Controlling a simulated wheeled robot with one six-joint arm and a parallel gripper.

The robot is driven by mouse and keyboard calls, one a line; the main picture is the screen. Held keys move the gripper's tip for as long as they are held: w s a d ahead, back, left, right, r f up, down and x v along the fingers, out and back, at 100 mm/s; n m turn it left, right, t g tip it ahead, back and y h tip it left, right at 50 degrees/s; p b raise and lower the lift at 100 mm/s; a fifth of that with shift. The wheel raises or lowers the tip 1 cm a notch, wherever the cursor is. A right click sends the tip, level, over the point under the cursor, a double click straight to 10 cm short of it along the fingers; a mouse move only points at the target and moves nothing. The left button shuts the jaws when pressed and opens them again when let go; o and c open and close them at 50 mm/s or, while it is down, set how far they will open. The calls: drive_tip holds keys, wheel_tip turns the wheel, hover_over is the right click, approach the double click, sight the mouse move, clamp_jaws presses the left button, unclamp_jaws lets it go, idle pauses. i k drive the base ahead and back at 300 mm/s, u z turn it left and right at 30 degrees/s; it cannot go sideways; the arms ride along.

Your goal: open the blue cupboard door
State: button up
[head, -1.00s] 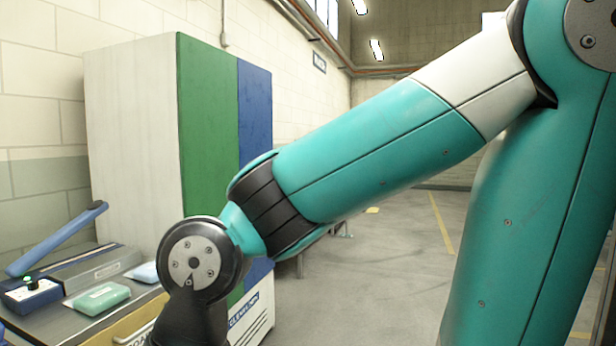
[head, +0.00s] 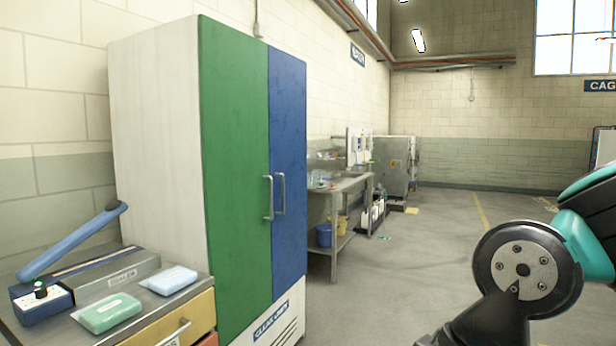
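The blue cupboard door (head: 288,150) is the right-hand door of a tall white cupboard (head: 155,140) in the head view. It looks shut, flush with the green door (head: 235,180) to its left. Its upright metal handle (head: 281,194) sits at its left edge, close beside the green door's handle (head: 268,197). A "CLEAN LINEN" label is on the white base below. My arm shows at the lower right, well to the right of the cupboard and apart from it. My gripper is outside the picture.
A bench with drawers (head: 165,325) stands at the left front, carrying a sealer with a blue lever (head: 72,240) and green (head: 106,313) and pale blue (head: 168,280) packs. A metal sink table (head: 345,190) stands beyond the cupboard. The floor (head: 400,280) between cupboard and arm is clear.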

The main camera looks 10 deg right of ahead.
sight(287, 73)
drive_tip(key=z, duration=0.4)
drive_tip(key=i, duration=2.9)
drive_tip(key=u, duration=0.45)
